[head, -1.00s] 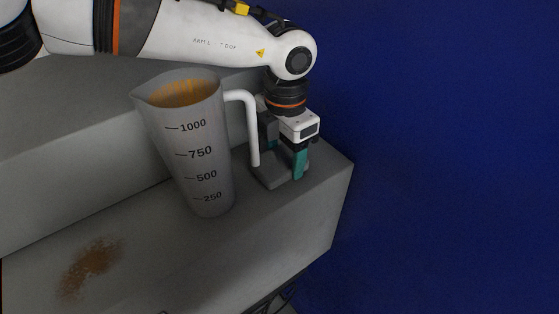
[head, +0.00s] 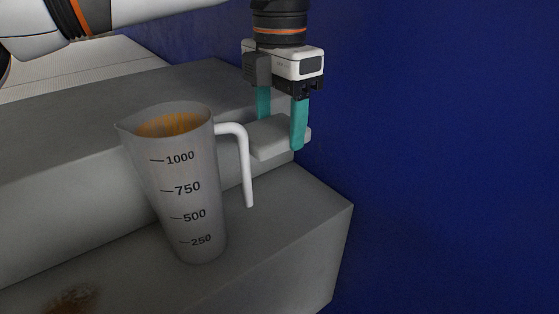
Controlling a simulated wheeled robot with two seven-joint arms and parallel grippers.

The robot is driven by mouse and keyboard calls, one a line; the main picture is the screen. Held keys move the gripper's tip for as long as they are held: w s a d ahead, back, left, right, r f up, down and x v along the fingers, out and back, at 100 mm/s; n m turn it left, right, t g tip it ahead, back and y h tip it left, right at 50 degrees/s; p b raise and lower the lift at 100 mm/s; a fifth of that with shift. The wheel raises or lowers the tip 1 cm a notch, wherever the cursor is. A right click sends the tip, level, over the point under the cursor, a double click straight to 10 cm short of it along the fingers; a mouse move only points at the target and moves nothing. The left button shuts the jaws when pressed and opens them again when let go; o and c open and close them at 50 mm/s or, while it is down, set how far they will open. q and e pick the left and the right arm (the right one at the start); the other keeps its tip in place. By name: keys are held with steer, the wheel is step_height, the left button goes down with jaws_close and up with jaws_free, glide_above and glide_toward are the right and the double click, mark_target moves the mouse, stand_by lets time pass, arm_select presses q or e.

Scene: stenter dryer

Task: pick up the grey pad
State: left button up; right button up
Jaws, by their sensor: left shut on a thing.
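The grey pad (head: 272,138) is a small light-grey block in the head view, right of the jug's handle. My left gripper (head: 281,128) points down with its teal fingers shut on the pad, one on each side. The pad looks held above the lower grey ledge, near its right end. The near finger covers part of the pad. My right gripper is not in view.
A translucent measuring jug (head: 185,190) with orange contents stands close to the left of the pad, its white handle (head: 246,165) towards it. A grey ledge (head: 290,225) ends at the right. A higher grey step (head: 70,115) lies behind. A brown stain (head: 72,300) marks the ledge.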

arm_select(q)
step_height(320, 180, up, 9)
step_height(320, 180, up, 4)
steer(key=r+p, duration=0.1)
glide_above(280, 125)
steer(key=shift+r+p, duration=0.15)
steer(key=shift+p, duration=0.2)
steer(key=o, duration=0.3)
steer(key=shift+c, duration=1)
